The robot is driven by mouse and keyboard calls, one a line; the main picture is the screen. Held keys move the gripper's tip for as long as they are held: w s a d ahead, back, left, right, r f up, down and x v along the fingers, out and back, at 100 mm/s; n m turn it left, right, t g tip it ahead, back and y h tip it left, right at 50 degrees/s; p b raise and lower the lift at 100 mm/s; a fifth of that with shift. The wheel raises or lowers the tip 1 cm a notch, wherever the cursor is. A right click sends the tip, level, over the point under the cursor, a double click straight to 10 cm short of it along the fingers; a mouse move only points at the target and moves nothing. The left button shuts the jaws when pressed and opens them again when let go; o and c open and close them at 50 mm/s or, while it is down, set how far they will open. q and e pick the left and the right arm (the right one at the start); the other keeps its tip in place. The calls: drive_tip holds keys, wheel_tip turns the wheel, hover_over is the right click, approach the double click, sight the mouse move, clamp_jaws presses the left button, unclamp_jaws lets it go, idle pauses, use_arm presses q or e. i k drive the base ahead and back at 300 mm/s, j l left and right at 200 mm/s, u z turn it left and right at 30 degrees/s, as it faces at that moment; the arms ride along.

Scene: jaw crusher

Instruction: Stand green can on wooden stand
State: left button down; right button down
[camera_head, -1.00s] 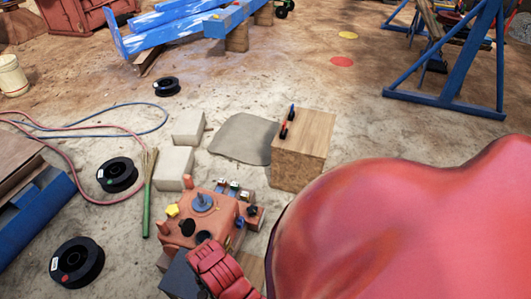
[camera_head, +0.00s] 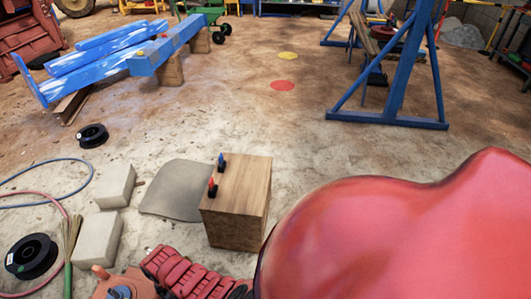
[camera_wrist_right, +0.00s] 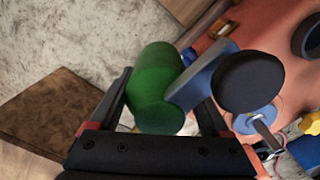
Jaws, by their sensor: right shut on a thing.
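A green can (camera_wrist_right: 152,90) sits between the fingers of my right gripper (camera_wrist_right: 162,95) in the right wrist view. The gripper is shut on it. A blue-grey lever-like part with a dark round knob (camera_wrist_right: 247,82) overlaps the can's right side in this view; I cannot tell whether they touch. In the head view a wooden block (camera_head: 234,228), likely the wooden stand, rests on the ground near the centre. Small blue and red pieces (camera_head: 214,176) show along its left top edge. The can is not visible in the head view. My left gripper is not in view.
An orange-red machine (camera_head: 118,290) is cut off at the bottom. Pale blocks (camera_head: 98,240) and a grey flat patch (camera_head: 178,188) lie left of the wooden block. Black spools (camera_head: 32,256) and a blue frame (camera_head: 392,105) stand around. Ground behind the wooden block is mostly clear.

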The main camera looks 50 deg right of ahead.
sight(248, 185)
drive_tip(key=l+z, duration=0.1)
drive_tip(key=l, duration=0.35)
drive_tip(key=i+l, duration=0.15)
drive_tip(key=l, duration=0.3)
drive_tip(key=i+l+z, duration=0.15)
drive_tip(key=l, duration=0.35)
drive_tip(key=l+z, duration=0.1)
drive_tip(key=l, duration=0.35)
drive_tip(key=i, duration=0.05)
